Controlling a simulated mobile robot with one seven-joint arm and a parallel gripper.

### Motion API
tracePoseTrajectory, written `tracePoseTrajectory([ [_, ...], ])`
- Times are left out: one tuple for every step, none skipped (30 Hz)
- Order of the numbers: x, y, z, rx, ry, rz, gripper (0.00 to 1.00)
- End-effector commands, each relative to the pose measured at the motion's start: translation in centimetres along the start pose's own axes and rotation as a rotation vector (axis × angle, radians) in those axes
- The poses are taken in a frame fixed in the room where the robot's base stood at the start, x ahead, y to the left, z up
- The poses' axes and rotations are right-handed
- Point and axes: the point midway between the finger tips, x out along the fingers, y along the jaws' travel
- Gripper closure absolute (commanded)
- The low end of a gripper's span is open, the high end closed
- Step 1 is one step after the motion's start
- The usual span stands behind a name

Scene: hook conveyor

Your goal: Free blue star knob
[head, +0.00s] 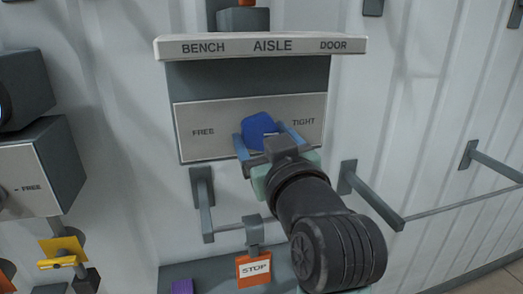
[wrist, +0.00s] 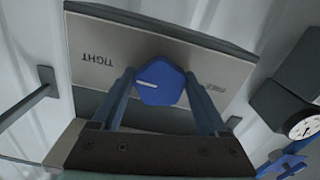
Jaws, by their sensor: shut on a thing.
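The blue star knob (head: 259,127) sits on a pale plate (head: 203,145) between the words FREE on the left and TIGHT on the right. In the wrist view the knob (wrist: 160,84) shows a rounded, many-sided face with a short white mark. The wrist picture is turned, so TIGHT reads upside down at left and FREE at right, partly hidden by a finger. My gripper (head: 262,138) is shut on the knob, with one blue finger on each side. In the wrist view the gripper (wrist: 164,92) reaches up to the plate from below.
A shelf (head: 261,46) marked BENCH, AISLE, DOOR juts out above the plate. Grey brackets (head: 202,195) and a rail stand below and to the right (head: 372,192). An orange STOP tag (head: 254,268) hangs below. A box marked FREE (head: 40,170) is at left, above a yellow handle (head: 62,250).

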Motion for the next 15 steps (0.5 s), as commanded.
tracePoseTrajectory([
  [-0.01,0.01,0.37,-0.046,0.002,0.002,0.79],
  [-0.01,0.04,0.36,-0.075,0.002,0.002,0.79],
  [-0.02,0.10,0.32,-0.114,0.003,0.003,0.79],
  [-0.02,0.11,0.32,-0.142,0.003,0.003,0.79],
  [-0.01,0.09,0.34,-0.170,0.002,0.002,0.79],
  [-0.01,0.08,0.31,-0.208,0.002,0.002,0.79],
  [-0.01,0.09,0.29,-0.238,0.002,0.002,0.79],
  [-0.02,0.13,0.30,-0.266,0.002,0.002,0.79],
  [-0.03,0.17,0.27,-0.303,0.002,0.003,0.79],
  [-0.03,0.18,0.24,-0.332,0.003,0.003,0.79],
  [-0.02,0.15,0.25,-0.361,0.002,0.003,0.79],
  [-0.02,0.15,0.25,-0.399,0.002,0.002,0.79],
  [-0.03,0.18,0.22,-0.427,0.002,0.003,0.79],
  [-0.04,0.22,0.21,-0.456,0.002,0.003,0.79],
  [-0.03,0.23,0.21,-0.494,0.002,0.004,0.79],
])
